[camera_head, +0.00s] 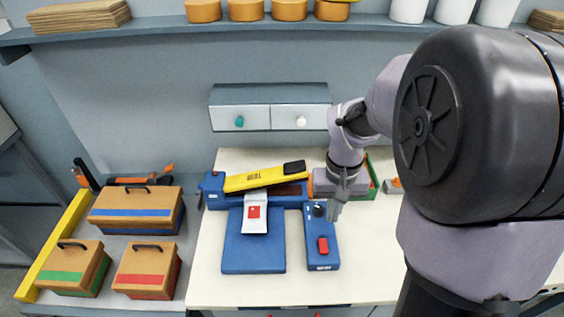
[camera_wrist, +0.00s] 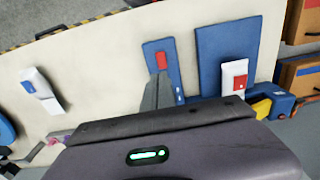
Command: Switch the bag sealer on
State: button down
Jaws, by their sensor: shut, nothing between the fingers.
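The bag sealer (camera_head: 215,193) is a blue bar-shaped machine with a raised yellow arm (camera_head: 262,179), on the white table. In front of it is a blue control box (camera_head: 322,262) with a red switch (camera_head: 323,245) near its front end and a dark knob (camera_head: 318,210) at its back end. The switch also shows in the wrist view (camera_wrist: 162,61); I cannot tell its position. A white bag with a red label (camera_head: 255,214) lies between the sealer and a blue plate (camera_head: 253,258). My gripper (camera_head: 335,211) is shut and empty, its tips by the knob end; contact is unclear.
A green-edged tray (camera_head: 374,172) lies behind my gripper, partly hidden by my arm. Another white packet (camera_wrist: 39,88) lies on the table in the wrist view. Drawers (camera_head: 270,117) hang on the back wall. The table's front is clear.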

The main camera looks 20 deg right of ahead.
jog(key=shift+d+f, duration=0.1)
jog(key=b, duration=0.6)
send_near(325, 250)
notch_tip(325, 250, down, 7)
jog(key=shift+w+r, duration=0.1)
